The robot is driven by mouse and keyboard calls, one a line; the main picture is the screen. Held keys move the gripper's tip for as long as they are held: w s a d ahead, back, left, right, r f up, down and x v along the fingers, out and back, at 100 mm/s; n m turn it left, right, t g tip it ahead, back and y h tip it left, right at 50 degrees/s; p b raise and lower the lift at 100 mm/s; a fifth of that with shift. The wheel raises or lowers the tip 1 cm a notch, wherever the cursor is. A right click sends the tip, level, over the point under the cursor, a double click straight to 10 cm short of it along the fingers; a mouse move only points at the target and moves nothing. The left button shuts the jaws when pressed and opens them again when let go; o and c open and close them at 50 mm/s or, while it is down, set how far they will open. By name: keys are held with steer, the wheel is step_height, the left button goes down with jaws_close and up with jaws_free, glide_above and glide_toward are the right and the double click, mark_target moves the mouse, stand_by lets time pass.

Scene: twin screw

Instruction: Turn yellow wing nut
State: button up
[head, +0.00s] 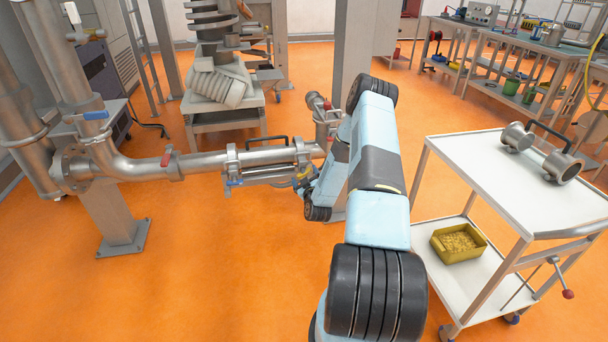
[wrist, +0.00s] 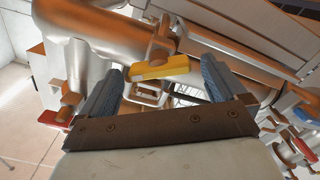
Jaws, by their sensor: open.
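The yellow wing nut (wrist: 160,69) sits on a clamp on the metal pipe in the wrist view. It lies roughly crosswise, slightly tilted. My gripper (wrist: 162,64) is open, with one blue ribbed finger on each side of the nut in the picture. There is a gap between the nut and each finger, and neither seems to touch it. I cannot tell the exact depth between the fingertips and the nut. In the head view the arm reaches to the right end of the horizontal pipe (head: 205,162), and the nut is too small to make out surely.
A red handle (wrist: 55,119) is left of my gripper, and another red part (wrist: 304,148) is at the right. A black handle (head: 268,140) stands above the pipe. A white trolley (head: 470,160) with pipe pieces and a yellow bin (head: 457,243) stands right of my arm.

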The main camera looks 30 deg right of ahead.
steer(key=shift+x, duration=1.25)
steer(key=c, duration=1)
